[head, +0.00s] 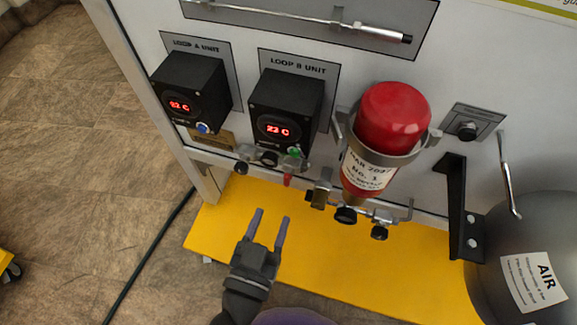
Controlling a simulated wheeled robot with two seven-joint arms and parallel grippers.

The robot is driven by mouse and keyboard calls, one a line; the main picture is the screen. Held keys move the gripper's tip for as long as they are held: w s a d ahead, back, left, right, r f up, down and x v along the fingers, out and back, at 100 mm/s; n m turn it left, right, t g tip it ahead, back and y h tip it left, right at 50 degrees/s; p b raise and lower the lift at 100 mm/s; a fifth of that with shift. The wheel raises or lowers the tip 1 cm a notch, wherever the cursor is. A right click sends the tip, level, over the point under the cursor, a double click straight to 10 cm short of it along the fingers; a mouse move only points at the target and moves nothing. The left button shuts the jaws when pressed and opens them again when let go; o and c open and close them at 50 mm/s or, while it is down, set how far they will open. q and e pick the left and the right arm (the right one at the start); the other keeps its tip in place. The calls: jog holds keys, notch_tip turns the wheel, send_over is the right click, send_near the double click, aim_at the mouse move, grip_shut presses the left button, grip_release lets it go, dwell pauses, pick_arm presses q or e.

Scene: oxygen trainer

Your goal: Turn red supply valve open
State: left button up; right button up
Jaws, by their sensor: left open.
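A small red valve handle (288,180) hangs from the pipe fittings below the LOOP B UNIT box, under a small green part (294,152). I cannot tell its turn position at this size. My left gripper (271,216) is open and empty, with its two fingers pointing up the picture toward the fittings. Its tips appear a little below the red handle and apart from it. My right gripper is not in view.
A red-topped bottle (393,117) sits in a bracket right of the fittings, with black knobs (345,215) below. Two black display boxes (285,105) are on the panel. A grey AIR tank (535,225) stands at right. The yellow base (225,215) is mostly clear.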

aim_at(285, 179)
pick_arm(q)
jog(key=x, duration=0.1)
jog(key=b+x, duration=0.1)
jog(key=x, duration=0.2)
jog(key=shift+w+f, duration=0.15)
jog(key=shift+f, duration=0.1)
jog(key=b+x, duration=0.1)
jog(key=x, duration=0.1)
jog(key=shift+w+d+r, duration=0.1)
jog(key=shift+w, duration=0.3)
jog(key=shift+w+d+r, duration=0.1)
jog(key=shift+w+d, duration=0.05)
jog(key=shift+w, duration=0.2)
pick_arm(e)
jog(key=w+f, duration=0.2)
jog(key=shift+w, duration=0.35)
pick_arm(q)
grip_shut()
